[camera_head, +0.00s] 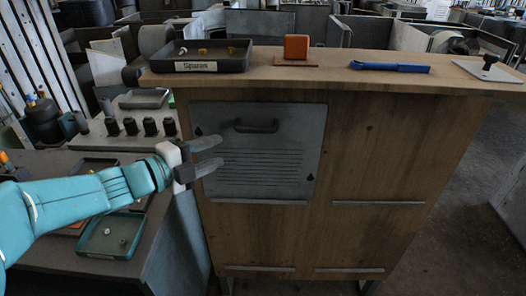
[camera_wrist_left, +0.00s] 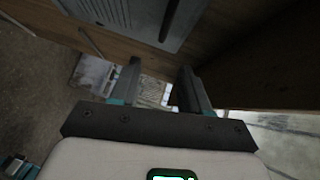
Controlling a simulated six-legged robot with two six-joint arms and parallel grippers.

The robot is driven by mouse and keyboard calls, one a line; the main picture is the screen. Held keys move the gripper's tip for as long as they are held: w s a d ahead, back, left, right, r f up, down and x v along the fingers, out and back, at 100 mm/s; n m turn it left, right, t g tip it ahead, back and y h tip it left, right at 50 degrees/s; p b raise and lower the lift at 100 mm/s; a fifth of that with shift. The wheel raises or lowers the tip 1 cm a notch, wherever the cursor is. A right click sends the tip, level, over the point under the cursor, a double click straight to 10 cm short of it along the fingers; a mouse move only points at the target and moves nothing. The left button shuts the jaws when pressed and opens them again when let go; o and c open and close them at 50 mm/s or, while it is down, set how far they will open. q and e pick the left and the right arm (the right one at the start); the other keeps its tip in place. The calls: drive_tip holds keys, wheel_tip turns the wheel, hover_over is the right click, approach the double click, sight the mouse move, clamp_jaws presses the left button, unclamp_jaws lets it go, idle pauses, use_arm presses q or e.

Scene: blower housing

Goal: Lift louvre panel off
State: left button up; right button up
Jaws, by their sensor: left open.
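The grey louvre panel (camera_head: 262,165) sits upright on the front of the wooden housing (camera_head: 375,165), at its upper left. It has a dark bar handle (camera_head: 256,126) near its top and rows of slots below. My left gripper (camera_head: 215,156) is open and empty in front of the panel's left edge, below and left of the handle. In the left wrist view my left gripper's fingers (camera_wrist_left: 160,80) are apart with nothing between them, and part of the panel (camera_wrist_left: 145,18) shows at the top. My right gripper is in neither view.
On the housing top stand a dark tray labelled "Spares" (camera_head: 198,66), an orange block (camera_head: 296,47), a blue tool (camera_head: 389,66) and a plate with a black knob (camera_head: 490,67).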

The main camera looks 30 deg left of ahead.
sight(256, 130)
use_arm(q)
drive_tip(key=shift+y, duration=0.3)
drive_tip(key=x, duration=1)
drive_tip(key=shift+w+a+r, duration=0.2)
drive_tip(key=shift+w+a, duration=0.1)
drive_tip(key=p+x, duration=0.1)
drive_tip(key=x, duration=0.3)
drive_tip(key=shift+w+d+r, duration=0.1)
drive_tip(key=shift+w, duration=0.5)
drive_tip(key=shift+s, duration=0.15)
drive_tip(key=shift+c, duration=0.9)
clamp_jaws()
drive_tip(key=shift+r, duration=0.1)
